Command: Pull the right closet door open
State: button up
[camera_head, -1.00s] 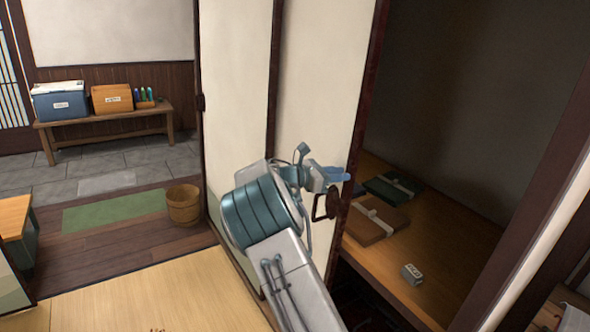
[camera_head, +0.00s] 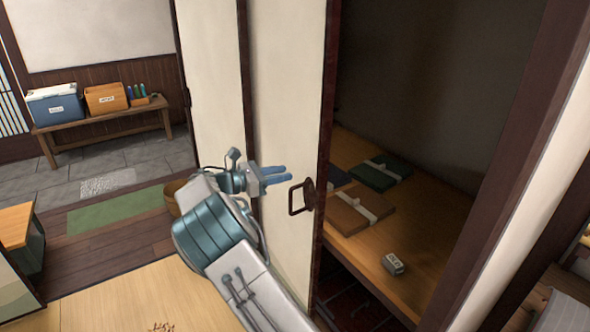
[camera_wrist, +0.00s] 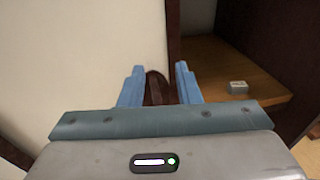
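The right closet door is a cream sliding panel (camera_head: 287,110) with dark wooden edges. It stands slid to the left, with a wide opening on its right. Its dark handle (camera_head: 302,197) is on the panel near the right edge. My gripper (camera_head: 290,174) is in front of the panel, just left of and above the handle in the head view, and does not grip it. In the wrist view my gripper's blue fingers (camera_wrist: 159,72) are apart, with the dark handle (camera_wrist: 155,89) showing between and beyond them.
Inside the closet, a wooden shelf (camera_head: 428,262) carries wrapped flat parcels (camera_head: 358,211) and a small grey box (camera_head: 394,264). A dark post (camera_head: 500,200) bounds the opening on the right. Another cream panel (camera_head: 212,80) stands to the left.

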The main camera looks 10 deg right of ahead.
jog(key=shift+s+a+r+p, duration=0.2)
jog(key=shift+s+p, duration=0.1)
jog(key=shift+p, duration=0.55)
jog(key=shift+d+f, duration=0.1)
